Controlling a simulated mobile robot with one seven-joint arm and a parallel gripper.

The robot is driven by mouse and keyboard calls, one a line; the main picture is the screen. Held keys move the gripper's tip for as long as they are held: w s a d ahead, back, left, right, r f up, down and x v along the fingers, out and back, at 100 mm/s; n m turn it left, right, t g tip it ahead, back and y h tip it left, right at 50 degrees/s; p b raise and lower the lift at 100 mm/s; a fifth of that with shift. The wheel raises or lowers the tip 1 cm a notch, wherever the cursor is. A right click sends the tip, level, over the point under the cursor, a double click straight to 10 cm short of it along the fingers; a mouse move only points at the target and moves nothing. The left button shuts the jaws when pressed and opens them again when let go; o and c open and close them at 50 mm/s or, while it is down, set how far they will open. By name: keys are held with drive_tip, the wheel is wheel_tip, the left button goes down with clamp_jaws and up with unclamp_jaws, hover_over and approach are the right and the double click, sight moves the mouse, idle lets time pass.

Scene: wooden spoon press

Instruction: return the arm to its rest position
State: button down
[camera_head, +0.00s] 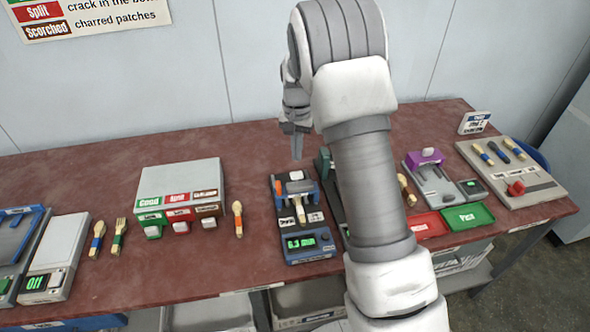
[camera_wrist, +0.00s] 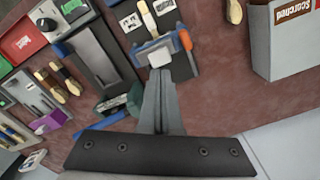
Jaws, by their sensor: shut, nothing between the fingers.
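My gripper (camera_head: 296,140) is shut and empty. It points down above the back of the table, just behind the blue press device (camera_head: 310,247). My white and grey arm reaches up and forward over the table and hides part of what is behind it. In the wrist view my gripper's fingers (camera_wrist: 159,100) are together, and the press's white button (camera_wrist: 160,57) shows just beyond the tips. A gap shows between the gripper and the table in the head view. A wooden spoon (camera_head: 299,207) lies in the press, whose green display reads about 6.3.
A grey box with coloured labels (camera_head: 180,177) stands left of the press, with a spoon (camera_head: 238,219) beside it. A scale (camera_head: 52,260) is further left. Red (camera_head: 428,226) and green (camera_head: 468,217) trays and a purple-topped device (camera_head: 426,157) are right. The red-brown table's (camera_head: 130,150) back strip is clear.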

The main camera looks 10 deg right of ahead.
drive_tip(key=s+r+n+t, duration=0.3)
drive_tip(key=s+r, duration=1)
drive_tip(key=r, duration=0.5)
drive_tip(key=s+r+n+t, duration=0.2)
drive_tip(key=s+n, duration=0.1)
drive_tip(key=s, duration=1.6)
drive_tip(key=shift+s+r+t, duration=0.2)
drive_tip(key=shift+r+t, duration=0.1)
drive_tip(key=shift+r, duration=0.05)
